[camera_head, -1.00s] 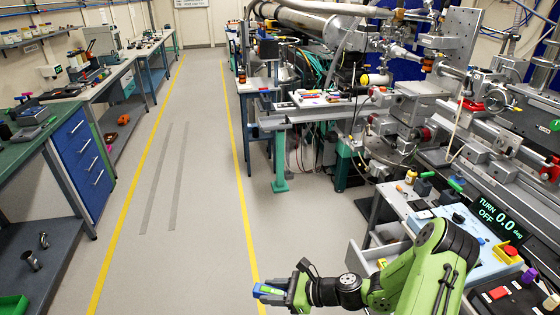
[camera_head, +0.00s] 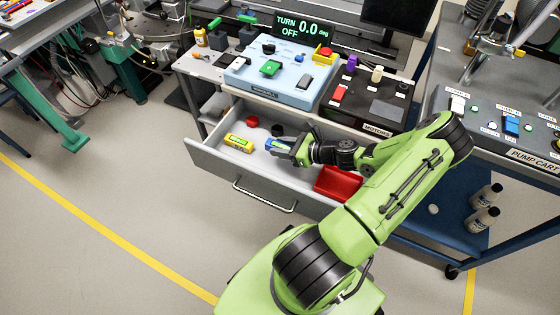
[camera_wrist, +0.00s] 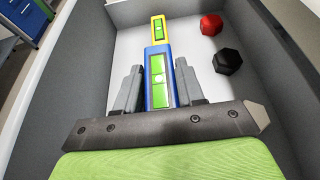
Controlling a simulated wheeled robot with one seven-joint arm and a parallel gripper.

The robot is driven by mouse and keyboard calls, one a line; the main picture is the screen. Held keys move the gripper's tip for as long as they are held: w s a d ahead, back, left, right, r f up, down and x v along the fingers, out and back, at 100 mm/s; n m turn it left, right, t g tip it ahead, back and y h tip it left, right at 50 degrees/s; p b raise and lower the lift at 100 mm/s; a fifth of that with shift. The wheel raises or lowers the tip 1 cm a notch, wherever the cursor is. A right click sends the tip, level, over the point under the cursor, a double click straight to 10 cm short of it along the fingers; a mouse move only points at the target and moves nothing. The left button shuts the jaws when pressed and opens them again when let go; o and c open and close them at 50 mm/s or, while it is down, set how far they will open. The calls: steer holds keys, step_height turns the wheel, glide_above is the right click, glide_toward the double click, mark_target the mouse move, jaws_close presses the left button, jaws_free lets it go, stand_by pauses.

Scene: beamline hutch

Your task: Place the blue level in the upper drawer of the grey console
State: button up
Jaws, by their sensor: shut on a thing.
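My gripper (camera_head: 287,148) is shut on the blue level (camera_head: 272,144) over the open upper drawer (camera_head: 213,162) of the grey console. In the wrist view the blue level (camera_wrist: 159,88), with its green window, sits between the two jaws. Drawer walls rise on both sides of it. A yellow level (camera_head: 239,143) lies on the drawer floor, just beyond the blue level's far end in the wrist view (camera_wrist: 158,27). I cannot tell whether the blue level touches the drawer floor or the yellow level.
The drawer also holds a red knob (camera_head: 252,121), a black knob (camera_head: 277,129) and a red tray (camera_head: 337,183). A light-blue control box (camera_head: 270,84) and a black motor box (camera_head: 368,105) stand on the console top. A pump cart (camera_head: 500,140) stands at the right.

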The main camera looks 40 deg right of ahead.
mark_target(281, 163)
steer(key=shift+w+f+b, duration=0.1)
steer(key=shift+f+b, duration=0.95)
steer(key=shift+f, duration=2.05)
steer(key=o, duration=1.1)
steer(key=shift+o, duration=0.2)
